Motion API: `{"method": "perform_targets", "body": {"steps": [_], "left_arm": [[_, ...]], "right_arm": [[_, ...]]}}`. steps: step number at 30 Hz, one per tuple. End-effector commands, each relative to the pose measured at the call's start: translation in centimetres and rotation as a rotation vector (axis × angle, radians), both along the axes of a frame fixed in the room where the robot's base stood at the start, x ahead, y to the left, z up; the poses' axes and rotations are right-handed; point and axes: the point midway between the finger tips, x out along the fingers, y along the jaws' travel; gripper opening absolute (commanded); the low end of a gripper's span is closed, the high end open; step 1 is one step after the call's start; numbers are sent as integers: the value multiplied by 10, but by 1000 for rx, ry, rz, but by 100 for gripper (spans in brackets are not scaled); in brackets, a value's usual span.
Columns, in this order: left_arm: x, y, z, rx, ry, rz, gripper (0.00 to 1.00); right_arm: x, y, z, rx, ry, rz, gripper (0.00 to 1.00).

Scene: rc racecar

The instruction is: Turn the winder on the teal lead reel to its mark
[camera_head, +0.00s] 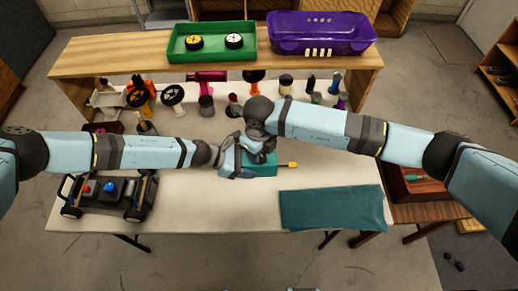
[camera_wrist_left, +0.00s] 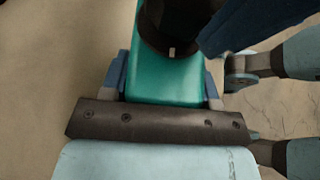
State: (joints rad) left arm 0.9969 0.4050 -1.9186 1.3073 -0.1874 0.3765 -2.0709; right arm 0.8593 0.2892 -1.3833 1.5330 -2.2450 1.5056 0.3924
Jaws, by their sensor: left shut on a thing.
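The teal lead reel (camera_head: 262,170) sits near the middle of the white table, with a yellow-tipped piece (camera_head: 292,165) sticking out to its right. My left gripper (camera_head: 238,160) is shut on its teal body, which also shows between the fingers in the left wrist view (camera_wrist_left: 165,80). A dark round part (camera_wrist_left: 170,25) with a small pale mark (camera_wrist_left: 172,52) sits on top of the reel. My right gripper (camera_head: 257,147) is over the reel, pointing down. Its fingertips are largely hidden, so I cannot tell if it holds the winder.
A toy car chassis (camera_head: 110,193) stands at the left and a teal mat (camera_head: 333,208) lies at the front right. Several small parts stand behind the reel. A wooden shelf (camera_head: 130,55) holds a green tray (camera_head: 212,55) and a purple bin (camera_head: 318,47).

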Motion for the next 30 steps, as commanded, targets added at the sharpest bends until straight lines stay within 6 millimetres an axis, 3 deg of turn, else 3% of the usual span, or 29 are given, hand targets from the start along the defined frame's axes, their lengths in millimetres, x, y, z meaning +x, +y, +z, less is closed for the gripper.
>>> {"method": "perform_targets", "body": {"steps": [19,20,22,23,30], "left_arm": [[0,0,-1,1,0,0,34],[0,0,-1,1,0,0,34],[0,0,0,1,0,0,34],[0,0,0,1,0,0,34],[0,0,0,0,0,0,34]], "right_arm": [[0,0,1,1,-1,-47,18],[0,0,1,1,-1,-47,49],[0,0,1,1,-1,-47,65],[0,0,1,1,-1,-47,69],[0,0,0,1,-1,-47,69]]}}
